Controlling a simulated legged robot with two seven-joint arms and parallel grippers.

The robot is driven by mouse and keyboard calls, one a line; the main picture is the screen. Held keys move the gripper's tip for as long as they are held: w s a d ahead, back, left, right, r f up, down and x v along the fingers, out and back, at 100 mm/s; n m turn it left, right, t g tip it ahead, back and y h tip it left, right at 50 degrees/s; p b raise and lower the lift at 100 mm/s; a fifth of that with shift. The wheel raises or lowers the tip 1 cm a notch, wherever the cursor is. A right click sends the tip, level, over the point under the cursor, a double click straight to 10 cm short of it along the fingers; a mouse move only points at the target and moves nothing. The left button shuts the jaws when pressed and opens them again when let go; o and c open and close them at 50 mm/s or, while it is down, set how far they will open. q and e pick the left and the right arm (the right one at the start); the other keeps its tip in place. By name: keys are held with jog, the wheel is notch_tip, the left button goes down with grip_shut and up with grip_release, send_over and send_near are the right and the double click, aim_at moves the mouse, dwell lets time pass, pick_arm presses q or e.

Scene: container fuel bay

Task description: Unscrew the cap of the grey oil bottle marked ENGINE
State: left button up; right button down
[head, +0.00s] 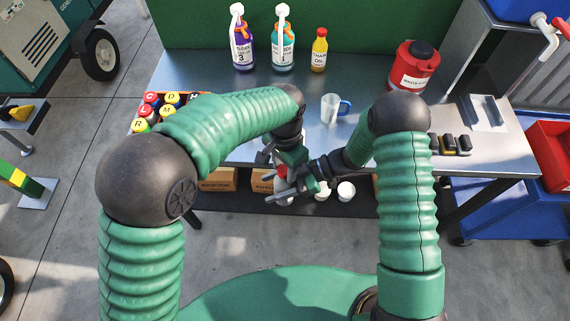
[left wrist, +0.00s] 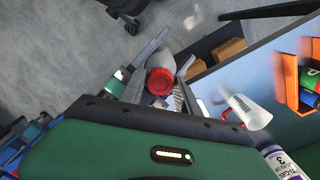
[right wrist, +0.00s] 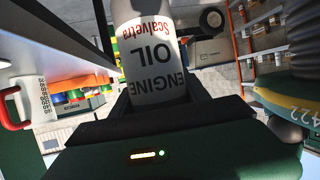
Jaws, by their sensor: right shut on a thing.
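The grey oil bottle (right wrist: 155,60) shows in the right wrist view with its label reading ENGINE OIL, upside down there. My right gripper (head: 284,188) is shut on the bottle's body and holds it off the bench, in front of its near edge. The bottle's red cap (left wrist: 160,82) faces my left wrist camera and still sits on the bottle. My left gripper (left wrist: 158,88) is open, with one finger on each side of the cap; I cannot tell whether they touch it. In the head view the arms hide most of the bottle.
A crate of coloured-capped bottles (head: 152,104) is at left. Cardboard boxes (head: 218,180) lie below.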

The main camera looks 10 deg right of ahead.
pick_arm(q)
grip_shut()
jog(key=shift+o, duration=2.3)
grip_release()
